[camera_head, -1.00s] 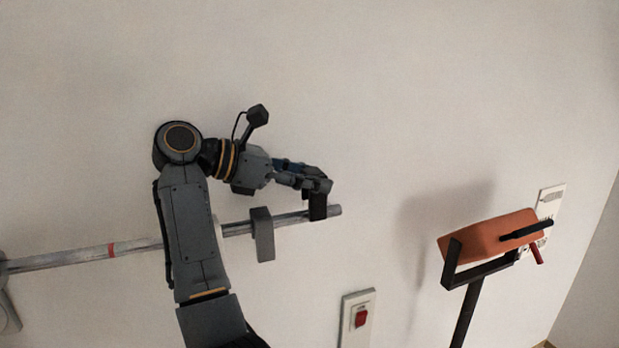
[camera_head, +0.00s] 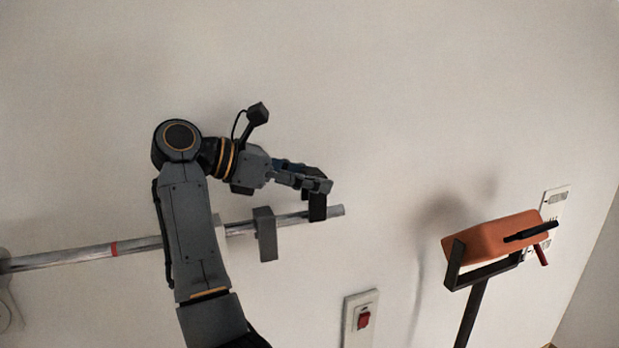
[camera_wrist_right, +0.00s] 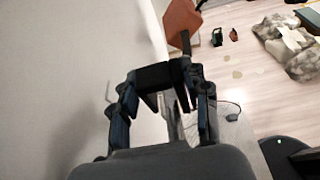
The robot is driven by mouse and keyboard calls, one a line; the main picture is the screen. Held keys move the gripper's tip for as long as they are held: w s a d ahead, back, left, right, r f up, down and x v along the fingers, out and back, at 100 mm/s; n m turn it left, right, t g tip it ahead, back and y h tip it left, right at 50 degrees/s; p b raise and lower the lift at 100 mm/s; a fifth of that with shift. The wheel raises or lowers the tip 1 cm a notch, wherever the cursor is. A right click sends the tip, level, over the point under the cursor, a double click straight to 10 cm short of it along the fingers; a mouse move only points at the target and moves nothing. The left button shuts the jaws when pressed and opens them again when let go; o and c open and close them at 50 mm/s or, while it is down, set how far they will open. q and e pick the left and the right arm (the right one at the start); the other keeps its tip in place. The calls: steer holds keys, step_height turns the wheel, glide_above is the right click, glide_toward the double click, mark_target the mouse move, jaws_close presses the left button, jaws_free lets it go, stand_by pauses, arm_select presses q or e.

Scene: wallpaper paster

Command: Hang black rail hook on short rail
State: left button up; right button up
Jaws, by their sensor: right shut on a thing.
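The short rail (camera_head: 70,259) is a metal bar with a red band, running along the wall and rising slightly to its free right end. A dark grey bracket (camera_head: 266,235) sits around it left of that end. My right gripper (camera_head: 318,187) is just above the rail's end. It is shut on the black rail hook (camera_head: 318,208), which hangs down at the rail near its tip. In the right wrist view the hook (camera_wrist_right: 153,76) spans between the fingers, with the rail below it. I cannot tell whether the hook rests on the rail. My left gripper is out of view.
An orange block (camera_head: 492,238) sits in a dark stand at the right, with a black and a red handle beside it. A red switch (camera_head: 363,319) is on the wall below the rail. The wall above is clear.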

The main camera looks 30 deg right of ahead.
steer(key=shift+w+a+b, duration=0.1)
steer(key=shift+a+b, duration=0.25)
steer(key=shift+b, duration=0.05)
stand_by(0.5)
steer(key=shift+f, duration=0.3)
